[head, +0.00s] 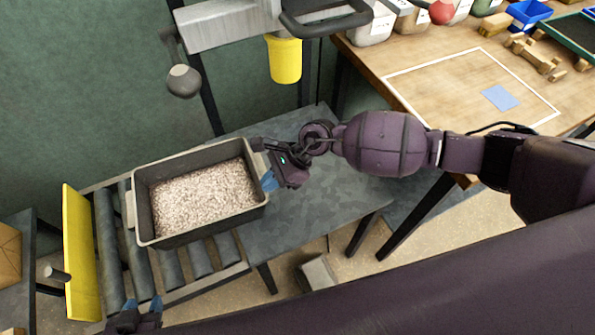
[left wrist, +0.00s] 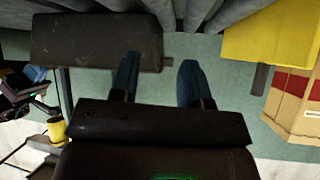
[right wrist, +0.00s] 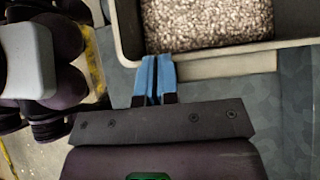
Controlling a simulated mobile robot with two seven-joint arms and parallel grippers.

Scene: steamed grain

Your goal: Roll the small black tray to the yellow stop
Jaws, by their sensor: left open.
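The small black tray (head: 200,236), full of pale grain, stands partly on the rollers and partly on the grey table. The yellow stop (head: 82,255) is an upright plate at the rollers' left end, with a gap between it and the tray. My right gripper (head: 268,180) is at the tray's right end. In the right wrist view its blue fingers (right wrist: 156,75) are together, with tips at the tray's pale handle (right wrist: 225,66); contact is unclear. My left gripper (head: 143,304) is open and empty near the rollers' front; its fingers (left wrist: 157,80) are apart.
Bare rollers (head: 108,240) lie between tray and stop. A grey knob on a lever (head: 183,81) and a yellow cylinder (head: 285,58) hang behind the tray. A wooden table (head: 420,85) with blocks and jars stands at the right. A cardboard box (head: 10,255) is left of the stop.

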